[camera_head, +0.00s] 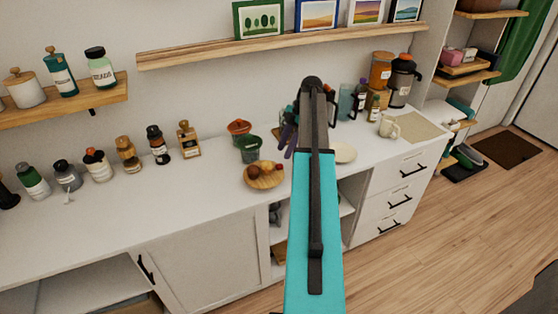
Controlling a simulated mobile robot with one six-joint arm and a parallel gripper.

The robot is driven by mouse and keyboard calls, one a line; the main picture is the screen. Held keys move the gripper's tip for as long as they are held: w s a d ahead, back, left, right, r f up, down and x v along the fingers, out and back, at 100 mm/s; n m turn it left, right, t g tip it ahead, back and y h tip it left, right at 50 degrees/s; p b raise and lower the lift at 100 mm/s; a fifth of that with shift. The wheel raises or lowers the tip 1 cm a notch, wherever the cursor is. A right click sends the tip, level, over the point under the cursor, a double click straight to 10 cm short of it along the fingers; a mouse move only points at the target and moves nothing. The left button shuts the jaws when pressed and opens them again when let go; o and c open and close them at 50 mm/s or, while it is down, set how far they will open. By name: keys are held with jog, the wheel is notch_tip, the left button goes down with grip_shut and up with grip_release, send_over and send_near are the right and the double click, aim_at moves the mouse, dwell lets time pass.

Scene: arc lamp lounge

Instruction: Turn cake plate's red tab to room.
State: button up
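A round wooden plate (262,184) lies on the white counter, left of my arm. It carries small brown and red items. A small red spot (279,167) shows at its right side; I cannot tell whether it is a tab or food. A pale round plate (344,153) lies right of my arm, with its left part hidden and no red seen on it. My teal and dark arm rises through the middle of the view and ends over the back of the counter. My gripper's fingers cannot be made out, and nothing shows it touching either plate.
A red bowl (239,127) and a green container (250,149) stand behind the wooden plate. Several bottles and jars line the counter's left. A cream mug (389,126), a mat (411,126) and a dark coffee maker (402,80) stand right.

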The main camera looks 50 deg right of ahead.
aim_at(278, 165)
jog(key=shift+p+x, duration=0.7)
jog(key=shift+x, duration=2.35)
grip_shut()
